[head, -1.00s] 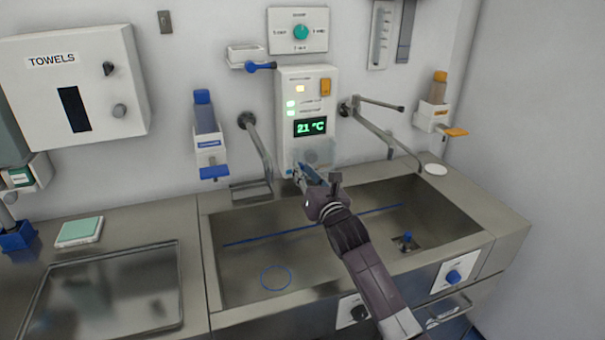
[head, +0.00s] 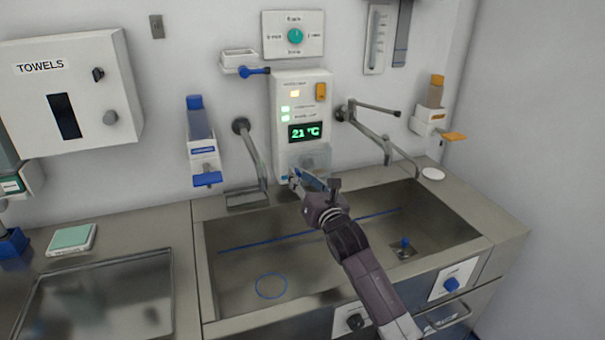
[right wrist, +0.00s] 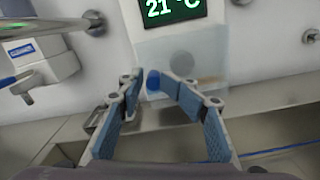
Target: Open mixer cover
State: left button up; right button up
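The mixer cover is a clear, see-through box (head: 312,155) on the lower part of the white wall panel, below the 21 °C display. In the right wrist view the cover (right wrist: 200,60) has a round grey part behind it and a blue tab (right wrist: 153,82) at its lower left. The cover looks closed over the panel. My right gripper (head: 298,173) is at the cover's lower edge. In the right wrist view its fingers (right wrist: 152,80) are parted, one on each side of the blue tab; contact cannot be made out. My left gripper is not in view.
The panel (head: 282,125) hangs above a steel sink (head: 235,265). Spouts stand on both sides, left (head: 255,150) and right (head: 372,130). A blue-lever dispenser (head: 202,135) is at left. A towel box (head: 70,95) hangs further left.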

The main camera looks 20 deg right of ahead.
jog(key=shift+s+r, duration=0.1)
jog(key=shift+s, duration=0.15)
jog(key=shift+s+d+f+p, duration=0.2)
jog(key=shift+p, duration=0.4)
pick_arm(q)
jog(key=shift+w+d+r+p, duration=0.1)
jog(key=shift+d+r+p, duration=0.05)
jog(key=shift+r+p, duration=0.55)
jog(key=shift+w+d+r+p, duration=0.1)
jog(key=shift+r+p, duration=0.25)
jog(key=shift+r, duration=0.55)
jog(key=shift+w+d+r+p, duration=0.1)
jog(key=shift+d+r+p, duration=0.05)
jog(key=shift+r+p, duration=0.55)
pick_arm(e)
jog(key=s, duration=0.7)
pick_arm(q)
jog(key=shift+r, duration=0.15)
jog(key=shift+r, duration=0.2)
pick_arm(e)
jog(key=s, duration=1.2)
jog(key=shift+d, duration=0.3)
